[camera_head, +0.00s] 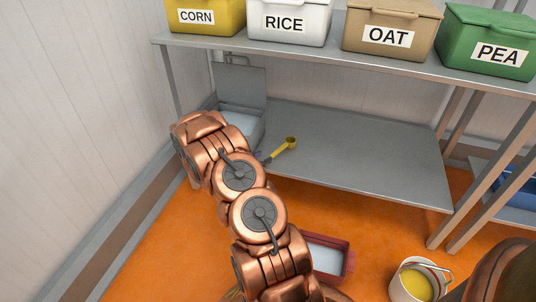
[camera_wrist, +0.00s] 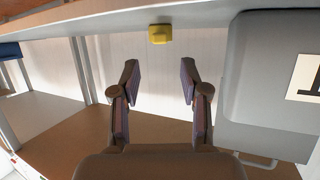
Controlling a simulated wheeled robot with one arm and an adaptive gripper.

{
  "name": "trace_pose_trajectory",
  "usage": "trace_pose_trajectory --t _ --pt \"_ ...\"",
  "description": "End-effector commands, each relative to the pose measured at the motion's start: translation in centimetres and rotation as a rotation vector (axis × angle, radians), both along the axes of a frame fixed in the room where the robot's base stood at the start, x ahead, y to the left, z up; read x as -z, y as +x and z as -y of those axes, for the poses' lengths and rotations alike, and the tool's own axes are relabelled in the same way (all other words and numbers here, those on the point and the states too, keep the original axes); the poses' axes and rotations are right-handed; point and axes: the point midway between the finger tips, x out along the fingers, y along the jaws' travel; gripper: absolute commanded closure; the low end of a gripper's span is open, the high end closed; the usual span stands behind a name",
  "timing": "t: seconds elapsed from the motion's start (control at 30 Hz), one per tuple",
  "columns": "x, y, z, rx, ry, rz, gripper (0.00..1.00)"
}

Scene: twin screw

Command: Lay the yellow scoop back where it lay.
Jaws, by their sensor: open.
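The yellow scoop (camera_head: 283,149) shows in the head view at the left part of the lower grey shelf (camera_head: 350,155), just right of the grey bin (camera_head: 240,122). Its bowl points up and right, and its handle runs down-left toward my arm's end. I cannot tell whether it touches the shelf. In the wrist view a small yellow piece (camera_wrist: 160,35), seemingly the scoop, lies beyond the fingertips and not between them. My gripper (camera_wrist: 160,82) is open with a clear gap; in the head view my arm hides most of it.
The grey bin has its lid raised and stands close to my arm. Labelled CORN (camera_head: 203,15), RICE (camera_head: 290,20), OAT (camera_head: 390,30) and PEA (camera_head: 490,45) bins stand on the upper shelf. A red tray (camera_head: 330,258) and a bucket (camera_head: 418,280) are on the orange floor. The lower shelf's right is clear.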

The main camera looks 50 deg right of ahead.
Motion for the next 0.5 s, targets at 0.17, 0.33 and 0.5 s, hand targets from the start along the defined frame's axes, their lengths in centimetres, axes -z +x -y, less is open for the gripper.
trace_pose_trajectory --t 0.17,0.33,0.5 --pt "-0.7 0.1 -1.6 0.000 0.001 0.002 0.55" --pt "-0.9 0.1 -2.3 0.001 0.000 0.002 0.55" --pt "-1.1 0.7 -2.6 -0.016 0.012 0.010 0.55"
